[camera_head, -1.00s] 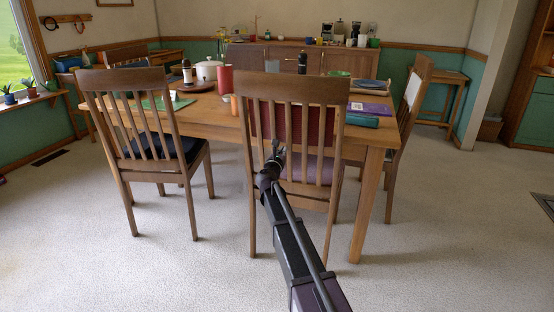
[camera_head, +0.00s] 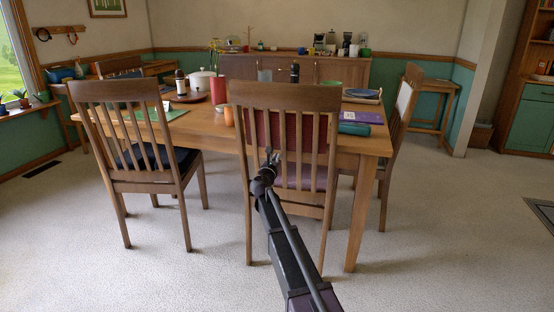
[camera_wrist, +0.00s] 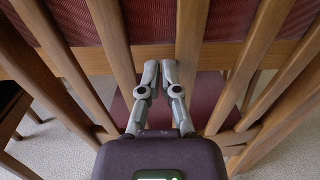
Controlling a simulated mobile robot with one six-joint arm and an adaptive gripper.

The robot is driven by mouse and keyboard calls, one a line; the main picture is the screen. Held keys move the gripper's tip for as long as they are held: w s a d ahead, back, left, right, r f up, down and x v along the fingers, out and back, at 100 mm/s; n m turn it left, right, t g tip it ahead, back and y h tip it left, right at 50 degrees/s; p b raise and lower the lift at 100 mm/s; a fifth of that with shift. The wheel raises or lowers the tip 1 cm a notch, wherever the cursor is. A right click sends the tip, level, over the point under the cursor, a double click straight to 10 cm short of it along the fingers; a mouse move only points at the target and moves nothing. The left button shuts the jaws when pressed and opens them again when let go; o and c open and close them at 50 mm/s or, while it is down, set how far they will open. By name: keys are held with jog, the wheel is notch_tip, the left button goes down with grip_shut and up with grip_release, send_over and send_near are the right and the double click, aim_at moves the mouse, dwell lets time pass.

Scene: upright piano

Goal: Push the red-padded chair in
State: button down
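The red-padded chair (camera_head: 286,96) stands at the near side of the wooden table (camera_head: 205,122), its slatted back facing me. Its red back pad and mauve seat show between the slats. Its front part reaches under the tabletop and its back stands outside the near edge. My gripper (camera_head: 270,158) is in front of the chair's back in the head view. In the wrist view my gripper (camera_wrist: 159,75) has its fingertips together with nothing between them, close to the slats and the back's lower rail. Whether it touches the chair I cannot tell.
A dark-padded chair (camera_head: 118,92) stands to the left, and another chair (camera_head: 402,110) at the table's right end. A table leg (camera_head: 361,215) is just right of the red-padded chair. A pot (camera_head: 202,80), books and a red cylinder are on the table. The near carpet is clear.

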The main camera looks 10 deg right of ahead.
jog(key=b+v, duration=0.1)
jog(key=v, duration=1.3)
jog(key=shift+b, duration=0.35)
jog(key=shift+d+f, duration=0.1)
jog(key=s+d+f+m+g+p, duration=0.2)
jog(key=s+d+f+m+g, duration=0.25)
jog(key=s+m, duration=0.4)
jog(key=s+d+f+m+g+p, duration=0.2)
jog(key=s+d+f+m+g, duration=0.3)
jog(key=s+m, duration=0.4)
jog(key=s+a+f+m+g+y+p, duration=0.2)
jog(key=s+a+m+g+y, duration=0.15)
jog(key=s+m, duration=0.45)
jog(key=s+a+f+m+g+y+p, duration=0.2)
jog(key=s+m+g+y, duration=0.25)
jog(key=s, duration=0.55)
notch_tip(320, 180, up, 37)
jog(key=p, duration=3.6)
jog(key=shift+r+m+y+p, duration=0.15)
jog(key=shift+m+y+p, duration=0.15)
jog(key=shift+y+p, duration=0.1)
jog(key=shift+s+a, duration=0.1)
jog(key=shift+a, duration=0.05)
